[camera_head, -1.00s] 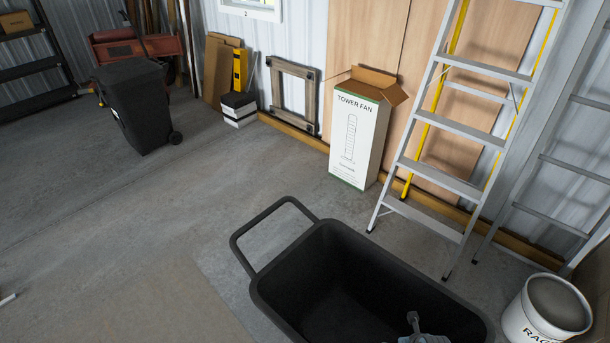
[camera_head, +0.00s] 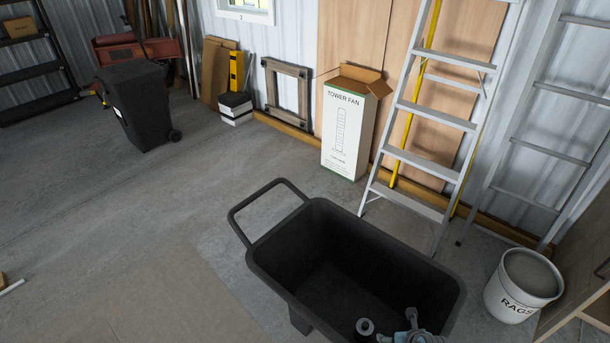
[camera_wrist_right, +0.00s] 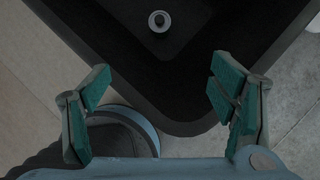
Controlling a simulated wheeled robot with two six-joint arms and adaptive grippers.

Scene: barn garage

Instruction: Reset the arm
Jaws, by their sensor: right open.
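My right gripper (camera_head: 412,331) shows at the bottom edge of the head view, over the near end of the black cart (camera_head: 262,262). In the right wrist view my right gripper (camera_wrist_right: 160,95) is open, its teal pads wide apart with nothing between them. The cart's corner (camera_wrist_right: 190,127) lies beneath it. A small round object with a pale ring (camera_wrist_right: 159,21) sits inside the cart, apart from the fingers. A similar ringed object (camera_head: 365,327) shows near the gripper in the head view. My left gripper is not in view.
A white rags bucket (camera_head: 522,285) stands right of the cart, near a wooden panel (camera_head: 580,275). A stepladder (camera_head: 420,157) and tower fan box (camera_head: 350,125) stand by the back wall. A black bin (camera_head: 140,105) stands far left. The left floor is mostly clear.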

